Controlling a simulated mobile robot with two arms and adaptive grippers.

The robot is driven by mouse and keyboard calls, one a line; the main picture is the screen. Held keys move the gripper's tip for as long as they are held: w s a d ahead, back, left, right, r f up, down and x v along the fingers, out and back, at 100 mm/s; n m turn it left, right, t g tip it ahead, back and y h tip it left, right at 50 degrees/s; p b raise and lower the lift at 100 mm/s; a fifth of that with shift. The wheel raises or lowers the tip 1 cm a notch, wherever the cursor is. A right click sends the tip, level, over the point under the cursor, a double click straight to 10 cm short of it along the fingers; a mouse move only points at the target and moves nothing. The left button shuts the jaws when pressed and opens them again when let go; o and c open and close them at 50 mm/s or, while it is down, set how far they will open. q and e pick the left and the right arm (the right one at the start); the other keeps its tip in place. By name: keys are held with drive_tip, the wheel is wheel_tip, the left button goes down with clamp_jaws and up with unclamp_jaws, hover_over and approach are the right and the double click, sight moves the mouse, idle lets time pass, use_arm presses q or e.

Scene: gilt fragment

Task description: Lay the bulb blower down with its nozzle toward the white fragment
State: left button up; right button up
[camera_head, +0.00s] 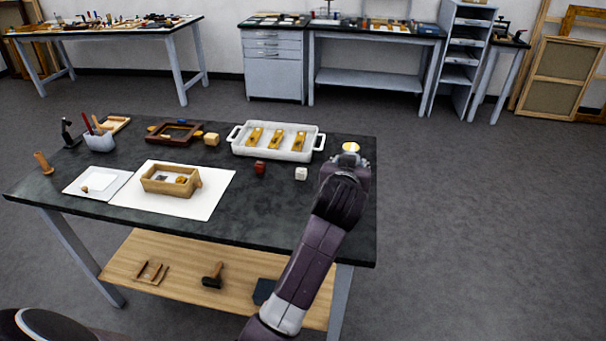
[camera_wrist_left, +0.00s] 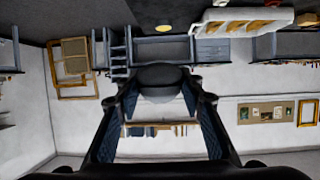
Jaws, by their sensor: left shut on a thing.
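My left gripper (camera_head: 352,160) is above the right end of the dark worktable (camera_head: 270,215) in the head view. In the left wrist view its two fingers are shut on a dark rounded thing (camera_wrist_left: 160,78), apparently the bulb blower. My gripper hides it in the head view, so I cannot tell where its nozzle points. A small white block (camera_head: 301,173), likely the white fragment, stands left of the gripper, in front of the tray. A red block (camera_head: 260,168) stands left of it. My right gripper is not in view.
A white tray (camera_head: 237,145) with yellow pieces stands behind the blocks. A yellow disc (camera_head: 350,147) shows just beyond the gripper. A wooden box (camera_head: 168,186) sits on white paper (camera_head: 215,190). Several small items stand at the left. The table's front right is mostly clear.

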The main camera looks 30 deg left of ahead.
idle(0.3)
use_arm(q)
drive_tip(key=b, duration=0.1)
hover_over(288, 221)
wheel_tip(288, 221, down, 14)
drive_tip(key=shift+f, duration=0.15)
wheel_tip(288, 221, down, 5)
drive_tip(key=shift+r, duration=0.1)
drive_tip(key=shift+f+y, duration=0.3)
drive_tip(key=shift+f, duration=0.05)
drive_tip(key=shift+f, duration=0.1)
drive_tip(key=o, duration=1.2)
drive_tip(key=shift+c, duration=0.2)
